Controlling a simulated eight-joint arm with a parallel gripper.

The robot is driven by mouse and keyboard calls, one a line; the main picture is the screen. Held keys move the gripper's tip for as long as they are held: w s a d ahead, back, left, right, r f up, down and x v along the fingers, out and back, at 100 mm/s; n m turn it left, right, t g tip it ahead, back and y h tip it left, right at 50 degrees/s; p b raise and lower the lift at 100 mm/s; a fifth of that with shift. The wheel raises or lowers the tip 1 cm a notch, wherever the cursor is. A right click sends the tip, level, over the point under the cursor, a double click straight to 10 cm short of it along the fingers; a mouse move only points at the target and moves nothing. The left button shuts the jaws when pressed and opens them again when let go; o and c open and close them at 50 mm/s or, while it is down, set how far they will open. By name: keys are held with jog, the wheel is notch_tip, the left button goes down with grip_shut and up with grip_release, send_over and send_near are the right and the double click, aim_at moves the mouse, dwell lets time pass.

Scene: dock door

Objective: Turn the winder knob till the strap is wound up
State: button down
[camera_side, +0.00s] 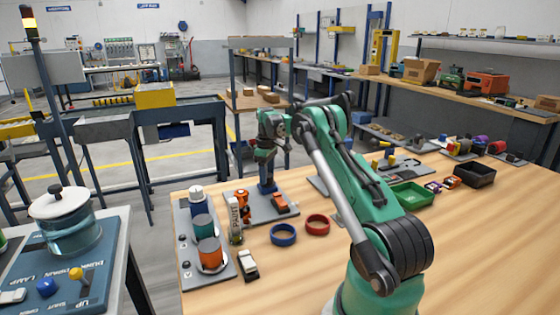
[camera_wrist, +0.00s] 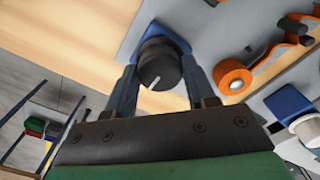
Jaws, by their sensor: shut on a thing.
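The winder knob (camera_wrist: 158,65) is a dark round knob with a white line on its face, on a blue mount in the wrist view. The two fingers of my gripper (camera_wrist: 159,69) stand on either side of it and are shut on it. An orange roll (camera_wrist: 233,77) sits beside the knob in the wrist view. An orange band (camera_wrist: 276,54), perhaps the strap, runs near dark pegs at the upper right.
In the side view, a blue ring (camera_side: 283,235) and a red ring (camera_side: 317,224) lie on the wooden table (camera_side: 310,280). A grey tray with bottles and cans (camera_side: 208,245) stands at the left. A green tray (camera_side: 408,195) lies to the right. The front of the table is clear.

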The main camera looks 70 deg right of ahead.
jog(key=m, duration=1.2)
jog(key=shift+m, duration=0.3)
dwell(0.4)
jog(key=shift+c, duration=1.4)
grip_release()
jog(key=shift+r, duration=2.85)
